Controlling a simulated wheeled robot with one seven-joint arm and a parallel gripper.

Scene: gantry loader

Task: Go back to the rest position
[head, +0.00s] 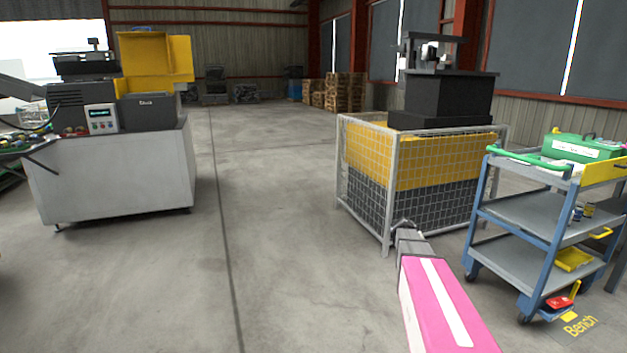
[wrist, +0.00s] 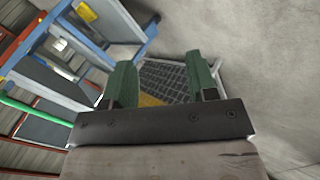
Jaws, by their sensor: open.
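My gripper shows in the wrist view (wrist: 163,85) with its two green fingers spread apart and nothing between them. Past the fingers lies part of a mesh cage and the grey floor. In the head view my pink arm reaches forward from the lower right, and its far end is in front of the mesh cage (head: 412,195). The fingers cannot be made out in the head view.
A blue trolley (head: 522,262) with a green box (head: 583,147) on top stands at the right, close to my arm. A grey machine cabinet (head: 115,180) stands at the left. The concrete floor (head: 280,240) between them is clear. Stacked pallets (head: 335,92) are far back.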

